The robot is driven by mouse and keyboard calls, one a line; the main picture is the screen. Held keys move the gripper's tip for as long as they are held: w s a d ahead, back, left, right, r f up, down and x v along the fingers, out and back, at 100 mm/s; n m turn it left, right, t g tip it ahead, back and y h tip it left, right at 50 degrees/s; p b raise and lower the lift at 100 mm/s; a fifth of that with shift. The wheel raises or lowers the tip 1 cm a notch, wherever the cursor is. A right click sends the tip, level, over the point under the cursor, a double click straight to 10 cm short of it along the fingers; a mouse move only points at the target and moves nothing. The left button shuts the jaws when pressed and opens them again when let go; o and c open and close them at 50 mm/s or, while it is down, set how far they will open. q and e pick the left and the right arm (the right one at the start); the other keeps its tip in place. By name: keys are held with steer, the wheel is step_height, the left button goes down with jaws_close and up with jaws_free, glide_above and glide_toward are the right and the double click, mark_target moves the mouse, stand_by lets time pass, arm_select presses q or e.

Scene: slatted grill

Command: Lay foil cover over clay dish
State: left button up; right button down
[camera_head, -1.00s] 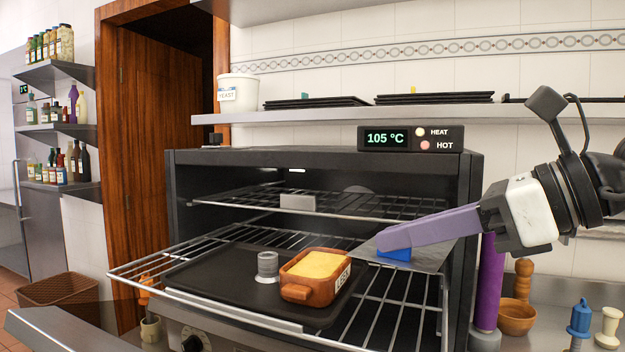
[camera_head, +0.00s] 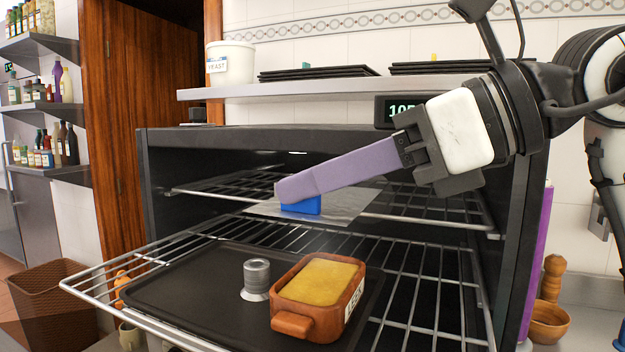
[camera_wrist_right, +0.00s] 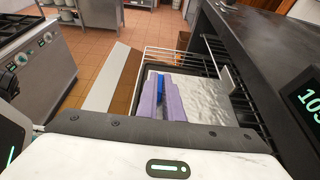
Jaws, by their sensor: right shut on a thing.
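The foil cover (camera_head: 345,206) is a flat grey sheet with a blue grip block (camera_head: 301,206) on top. My right gripper (camera_head: 285,195), with long purple fingers, is shut on the blue block and holds the foil in the air above the pulled-out rack. The foil and the blue block (camera_wrist_right: 161,84) also show between the fingers in the right wrist view. The clay dish (camera_head: 308,317) is orange-brown with a yellow filling and a white label. It sits uncovered on the black tray, nearer the front than the foil. My left gripper is not in view.
The black tray (camera_head: 170,288) lies on the wire rack (camera_head: 425,320) pulled out of the oven. A small grey metal cylinder (camera_head: 257,278) stands left of the dish. Another rack (camera_head: 420,206) is inside the oven. A display (camera_head: 393,110) sits on top.

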steer(key=b, duration=0.5)
glide_above(314, 301)
steer(key=shift+f, duration=3.15)
steer(key=shift+f+b, duration=0.25)
steer(key=shift+b, duration=0.1)
steer(key=shift+f, duration=0.15)
steer(key=shift+f+b, duration=1)
steer(key=shift+b, duration=0.1)
steer(key=c, duration=1.8)
jaws_free()
steer(key=shift+c, duration=0.2)
